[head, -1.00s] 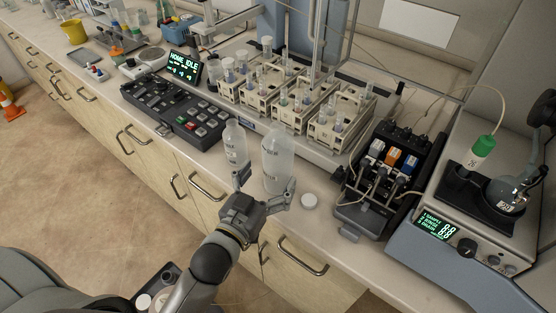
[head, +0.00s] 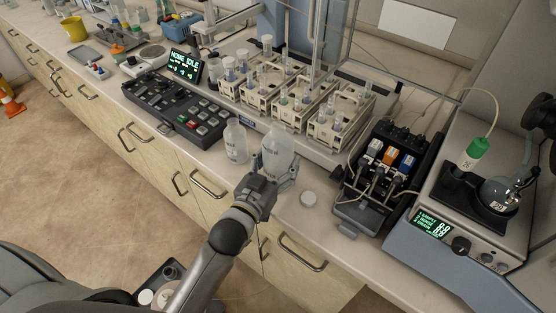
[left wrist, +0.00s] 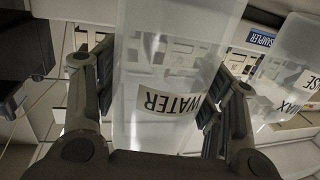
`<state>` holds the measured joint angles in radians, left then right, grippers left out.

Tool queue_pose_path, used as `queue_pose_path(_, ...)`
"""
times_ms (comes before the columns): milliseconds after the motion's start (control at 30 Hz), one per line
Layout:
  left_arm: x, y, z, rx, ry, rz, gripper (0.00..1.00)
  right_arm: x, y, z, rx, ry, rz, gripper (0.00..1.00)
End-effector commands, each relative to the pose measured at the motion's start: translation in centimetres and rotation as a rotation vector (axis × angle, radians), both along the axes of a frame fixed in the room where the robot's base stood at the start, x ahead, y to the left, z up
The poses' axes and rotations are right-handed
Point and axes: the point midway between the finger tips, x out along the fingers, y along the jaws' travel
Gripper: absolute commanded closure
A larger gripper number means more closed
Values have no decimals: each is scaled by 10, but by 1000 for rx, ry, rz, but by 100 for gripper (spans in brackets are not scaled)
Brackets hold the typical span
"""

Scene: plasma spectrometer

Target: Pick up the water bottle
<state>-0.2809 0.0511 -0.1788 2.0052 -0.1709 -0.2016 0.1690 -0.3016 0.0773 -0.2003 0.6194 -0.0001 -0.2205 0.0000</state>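The water bottle (head: 279,143) is a translucent, upright bottle near the bench's front edge. In the left wrist view it fills the middle, with its WATER label (left wrist: 168,101) upside down. My left gripper (head: 275,174) is at the bottle's near side. In the left wrist view its two fingers (left wrist: 158,95) stand on either side of the bottle, spread and close to its walls. I see no clear grip; whether a finger touches is hard to tell. The bottle's lower part is partly hidden by the gripper. My right gripper is not in view.
A smaller translucent bottle (head: 236,142) stands just left, also in the left wrist view (left wrist: 291,75). Vial racks (head: 325,131) stand behind, a black control panel (head: 170,108) left, and a pump unit (head: 385,175) right.

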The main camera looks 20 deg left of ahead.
Motion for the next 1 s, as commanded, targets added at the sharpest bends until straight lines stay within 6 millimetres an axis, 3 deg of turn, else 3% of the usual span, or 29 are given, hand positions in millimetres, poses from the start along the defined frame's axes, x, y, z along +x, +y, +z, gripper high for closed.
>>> queue_pose_path(33, 0, 0, 0, 0, 0, 0, 51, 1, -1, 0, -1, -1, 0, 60)
queue_pose_path(300, 0, 0, 3, 0, -6, -1, 82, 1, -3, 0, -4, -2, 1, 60)
queue_pose_path(667, 0, 0, 8, 0, -7, -1, 83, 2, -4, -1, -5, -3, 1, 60)
queue_pose_path(867, 1, 0, 31, 1, -12, -1, 83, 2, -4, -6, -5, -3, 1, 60)
queue_pose_path(1000, -9, 18, 58, 5, -12, -2, 83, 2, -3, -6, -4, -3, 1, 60)
